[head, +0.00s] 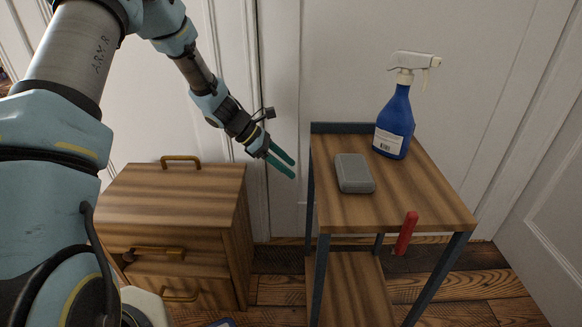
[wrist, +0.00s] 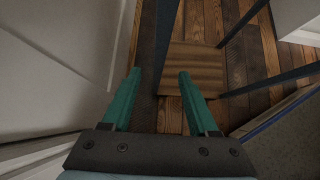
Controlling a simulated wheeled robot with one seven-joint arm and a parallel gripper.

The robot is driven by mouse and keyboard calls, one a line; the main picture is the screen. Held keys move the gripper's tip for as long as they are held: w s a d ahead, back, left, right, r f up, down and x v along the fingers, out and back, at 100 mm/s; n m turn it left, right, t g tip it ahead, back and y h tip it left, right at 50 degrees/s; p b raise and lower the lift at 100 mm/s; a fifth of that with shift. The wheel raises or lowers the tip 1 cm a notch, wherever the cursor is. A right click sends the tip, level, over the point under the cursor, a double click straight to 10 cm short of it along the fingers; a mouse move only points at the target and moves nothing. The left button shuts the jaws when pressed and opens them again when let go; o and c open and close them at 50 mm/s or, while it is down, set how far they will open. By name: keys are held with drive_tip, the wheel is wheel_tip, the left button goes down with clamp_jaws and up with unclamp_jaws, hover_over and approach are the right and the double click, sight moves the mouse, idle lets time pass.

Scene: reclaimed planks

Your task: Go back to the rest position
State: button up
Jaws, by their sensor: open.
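My gripper (head: 283,160) is in the air between the wooden drawer cabinet (head: 175,190) and the side table (head: 400,200), left of the table top. Its two green fingers are apart with nothing between them. The wrist view also shows the open gripper (wrist: 160,82), with the table's lower shelf (wrist: 195,68) and the floor below it.
A grey case (head: 354,173) and a blue spray bottle (head: 395,122) stand on the table. A red handle-like object (head: 406,233) shows at the table's front edge. White panelled doors (head: 400,30) close off the back. Plank floor (head: 285,290) shows between cabinet and table.

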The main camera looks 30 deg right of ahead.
drive_tip(key=shift+a, duration=0.1)
idle(0.3)
drive_tip(key=s+a+r+m+t+y, duration=0.2)
drive_tip(key=a+r+m+y, duration=0.15)
drive_tip(key=a, duration=0.95)
drive_tip(key=s+a+r+m+t+y+p, duration=0.1)
drive_tip(key=s+a+r+m+t+y, duration=0.3)
drive_tip(key=a, duration=0.9)
drive_tip(key=s+a+r+m, duration=0.1)
drive_tip(key=a+r+m, duration=0.5)
drive_tip(key=a, duration=0.7)
wheel_tip(320, 180, up, 30)
drive_tip(key=p, duration=3.1)
drive_tip(key=shift+r, duration=0.2)
